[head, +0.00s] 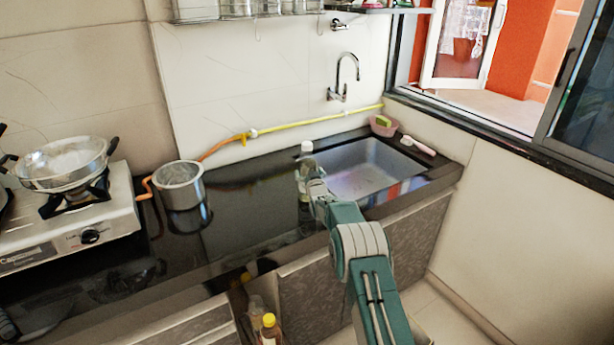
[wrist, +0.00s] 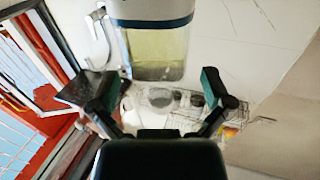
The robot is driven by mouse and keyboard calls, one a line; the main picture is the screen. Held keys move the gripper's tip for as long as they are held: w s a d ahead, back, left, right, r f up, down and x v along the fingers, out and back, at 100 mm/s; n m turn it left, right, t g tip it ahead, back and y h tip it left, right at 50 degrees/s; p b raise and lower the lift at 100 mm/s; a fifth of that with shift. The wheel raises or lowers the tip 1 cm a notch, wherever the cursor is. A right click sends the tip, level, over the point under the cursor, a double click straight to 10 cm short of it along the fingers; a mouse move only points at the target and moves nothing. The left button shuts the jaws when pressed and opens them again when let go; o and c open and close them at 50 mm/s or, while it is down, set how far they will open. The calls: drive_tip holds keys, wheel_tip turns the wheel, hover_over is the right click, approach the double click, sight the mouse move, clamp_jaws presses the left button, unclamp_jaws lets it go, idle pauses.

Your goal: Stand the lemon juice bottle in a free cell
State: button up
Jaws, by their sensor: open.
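A clear bottle with pale yellow contents and a white cap (head: 306,147) stands on the black counter at the sink's left edge; it looks like the lemon juice bottle. My gripper (head: 314,180) is right at it and hides part of its body. In the wrist view the bottle (wrist: 158,45) hangs in from the top, with a white and blue band. My gripper (wrist: 160,87) is open there, its fingertips apart on either side below the bottle, not closed on it. No cells show clearly; a yellow-capped bottle (head: 268,327) and a clear one stand low at the bottom edge.
The sink (head: 368,168) lies right of the bottle. A steel pot (head: 180,186) and a gas stove (head: 75,222) with a pan are on the left. The counter between pot and bottle is clear. A yellow hose (head: 310,123) runs along the wall.

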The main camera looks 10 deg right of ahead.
drive_tip(key=shift+w+a+f, duration=0.1)
drive_tip(key=shift+w, duration=1.4)
drive_tip(key=c, duration=0.9)
drive_tip(key=shift+r, duration=0.2)
drive_tip(key=shift+c, duration=0.6)
drive_tip(key=shift+r, duration=0.1)
